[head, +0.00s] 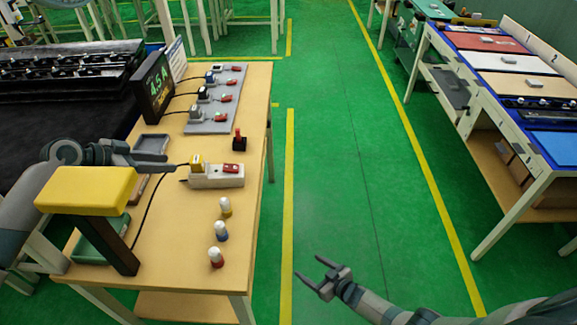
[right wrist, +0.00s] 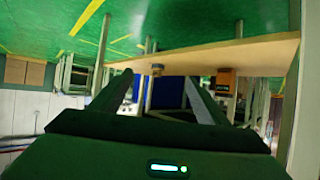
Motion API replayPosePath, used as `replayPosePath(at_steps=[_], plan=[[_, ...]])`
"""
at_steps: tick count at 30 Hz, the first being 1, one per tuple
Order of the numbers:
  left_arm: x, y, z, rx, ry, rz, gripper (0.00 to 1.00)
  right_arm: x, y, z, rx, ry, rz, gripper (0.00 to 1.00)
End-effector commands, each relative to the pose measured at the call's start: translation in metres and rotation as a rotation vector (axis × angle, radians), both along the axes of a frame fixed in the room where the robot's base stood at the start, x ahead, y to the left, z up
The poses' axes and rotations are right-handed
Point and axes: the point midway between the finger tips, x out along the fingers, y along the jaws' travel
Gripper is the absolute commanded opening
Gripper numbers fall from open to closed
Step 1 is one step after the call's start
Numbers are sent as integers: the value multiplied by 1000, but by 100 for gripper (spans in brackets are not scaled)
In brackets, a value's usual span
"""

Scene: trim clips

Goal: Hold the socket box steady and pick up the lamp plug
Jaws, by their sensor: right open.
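The white socket box (head: 212,182) lies on the wooden table in the head view. A yellow plug (head: 196,161) stands at its left end and a red switch (head: 231,168) is on its right part. A black cord runs from near the plug towards the yellow-topped lamp (head: 87,190) at the table's front left. My left gripper (head: 172,166) is just left of the box; whether it touches it or how wide its jaws are is unclear. My right gripper (head: 309,268) is open and empty over the floor, right of the table; its fingers also frame the right wrist view (right wrist: 157,80).
Several plugs and red switches sit on a grey board (head: 215,125) at the back, beside a display (head: 154,87). A red-knobbed black block (head: 239,144) stands behind the box. The aisle is clear.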

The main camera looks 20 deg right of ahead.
Motion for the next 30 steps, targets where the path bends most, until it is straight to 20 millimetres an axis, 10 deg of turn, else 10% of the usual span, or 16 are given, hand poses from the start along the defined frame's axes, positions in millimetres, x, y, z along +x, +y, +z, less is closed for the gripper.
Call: replayPosePath(at_steps=[15, 24, 30], plan=[[0, 0, 0, 0, 0, 0, 31, 147, 35, 209, 245, -334, 412, 69], [0, 0, 0, 0, 0, 0, 31, 171, 40, 329, 351, -365, 752, 69], [0, 0, 0, 0, 0, 0, 31, 169, 36, 366, 374, -335, 875, 69]])
